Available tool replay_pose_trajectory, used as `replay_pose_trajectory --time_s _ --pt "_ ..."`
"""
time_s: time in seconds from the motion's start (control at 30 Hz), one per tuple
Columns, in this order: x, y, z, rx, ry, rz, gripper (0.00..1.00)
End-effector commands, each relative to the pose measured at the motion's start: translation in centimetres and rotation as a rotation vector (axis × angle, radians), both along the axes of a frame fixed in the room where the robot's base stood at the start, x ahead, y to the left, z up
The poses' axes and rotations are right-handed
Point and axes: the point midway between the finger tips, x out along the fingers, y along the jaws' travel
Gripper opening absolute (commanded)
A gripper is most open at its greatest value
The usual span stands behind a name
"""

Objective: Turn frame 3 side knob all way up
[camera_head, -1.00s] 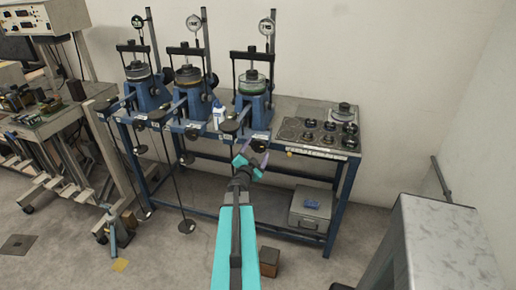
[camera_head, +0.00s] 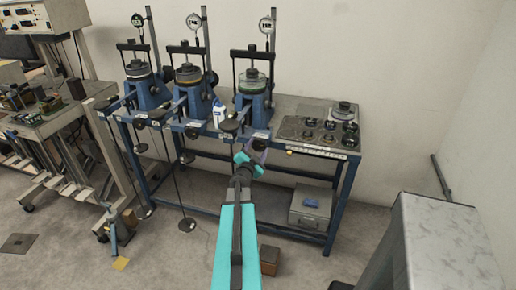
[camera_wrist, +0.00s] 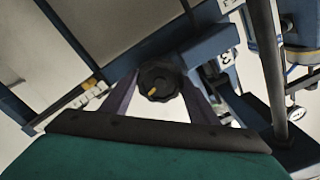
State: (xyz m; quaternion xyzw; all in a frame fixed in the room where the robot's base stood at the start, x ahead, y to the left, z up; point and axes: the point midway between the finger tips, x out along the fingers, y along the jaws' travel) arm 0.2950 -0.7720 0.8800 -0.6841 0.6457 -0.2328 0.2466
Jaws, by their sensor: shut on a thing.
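Frame 3 (camera_head: 252,82) is the rightmost of the blue loading frames on the bench in the head view. Its label "3" (camera_wrist: 226,57) shows in the wrist view. The side knob (camera_wrist: 160,80) is black and scalloped, with a yellow mark on its face pointing toward the left and slightly down. My gripper (camera_head: 251,151) is at the bench's front edge below frame 3, and its two fingers stand on either side of the knob in the wrist view, shut on it. In the head view my gripper hides the knob.
Two similar frames (camera_head: 188,80) stand to the left, with hanging rods and weights below. A bottle (camera_head: 219,115) stands between frames. A tray of dark round parts (camera_head: 318,133) lies on the bench's right. A grey cabinet (camera_head: 440,240) is at the right front.

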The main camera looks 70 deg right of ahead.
Motion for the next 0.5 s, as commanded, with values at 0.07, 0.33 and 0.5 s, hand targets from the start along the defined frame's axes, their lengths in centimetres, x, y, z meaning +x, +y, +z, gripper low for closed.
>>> replay_pose_trajectory --time_s 0.07,0.33,0.5 --pt "-0.03 0.01 -0.17 0.000 -0.017 -0.001 0.32" --pt "-0.06 -0.01 -0.07 0.004 -0.069 -0.001 0.32" --pt "-0.07 -0.02 -0.03 0.004 -0.069 -0.001 0.32"
